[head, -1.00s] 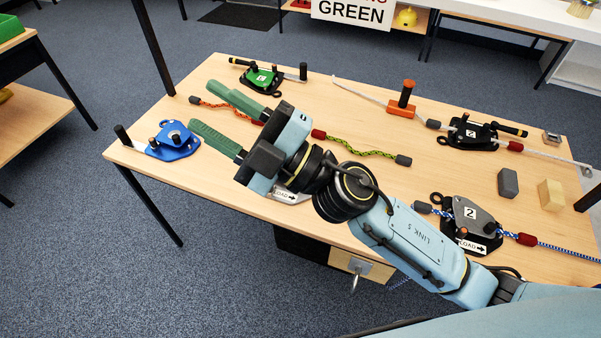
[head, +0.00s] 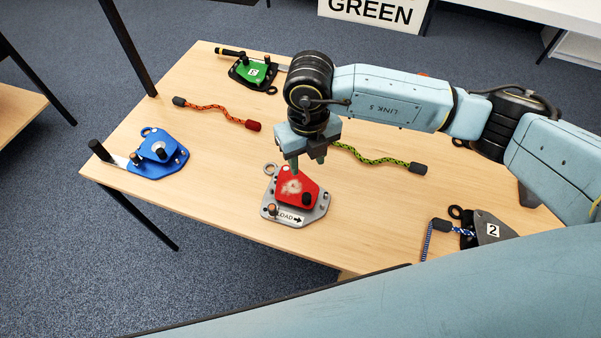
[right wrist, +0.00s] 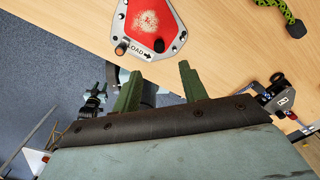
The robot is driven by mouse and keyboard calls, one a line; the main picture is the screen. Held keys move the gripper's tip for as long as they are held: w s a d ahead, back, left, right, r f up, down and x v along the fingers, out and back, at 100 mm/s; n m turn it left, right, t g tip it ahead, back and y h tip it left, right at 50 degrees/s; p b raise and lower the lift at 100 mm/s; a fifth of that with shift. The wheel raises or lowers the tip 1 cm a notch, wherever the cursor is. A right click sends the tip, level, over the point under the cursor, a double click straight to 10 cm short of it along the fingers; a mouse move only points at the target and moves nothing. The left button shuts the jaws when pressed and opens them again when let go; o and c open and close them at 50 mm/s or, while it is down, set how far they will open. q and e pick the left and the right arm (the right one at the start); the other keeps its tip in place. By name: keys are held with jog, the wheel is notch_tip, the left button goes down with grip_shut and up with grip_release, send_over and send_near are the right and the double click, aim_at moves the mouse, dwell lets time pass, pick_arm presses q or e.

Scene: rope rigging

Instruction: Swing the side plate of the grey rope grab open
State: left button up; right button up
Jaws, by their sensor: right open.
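The grey rope grab (head: 492,230) lies at the front right of the table, with a "2" label on its dark grey side plate. A blue-and-white rope (head: 429,237) with a dark end sleeve runs at its left side. My arm and body hide part of it, and I cannot tell how the plate sits over the rope. It also shows small at the right of the right wrist view (right wrist: 281,99). My right gripper (head: 307,160) is open and empty, pointing down just behind the red rope grab (head: 290,187), well left of the grey one.
The blue rope grab (head: 158,152) lies at the left and the green one (head: 257,72) at the back. An orange rope piece (head: 218,108) and a yellow-green one (head: 372,155) lie between. The table (head: 225,205) is bare left of the red grab.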

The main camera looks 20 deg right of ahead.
aim_at(306, 196)
jog(key=f, duration=0.4)
jog(key=s+f, duration=0.1)
jog(key=f, duration=0.1)
jog(key=shift+f, duration=0.15)
notch_tip(306, 196, down, 6)
jog(key=shift+a+f+b, duration=0.1)
jog(key=shift+b, duration=0.45)
jog(key=shift+f, duration=0.15)
jog(key=shift+w, duration=0.1)
jog(key=shift+c, duration=0.7)
pick_arm(q)
jog(key=s+f+g, duration=0.1)
jog(key=s, duration=0.5)
jog(key=shift+f, duration=0.3)
pick_arm(e)
grip_shut()
pick_arm(q)
jog(key=shift+a, duration=0.1)
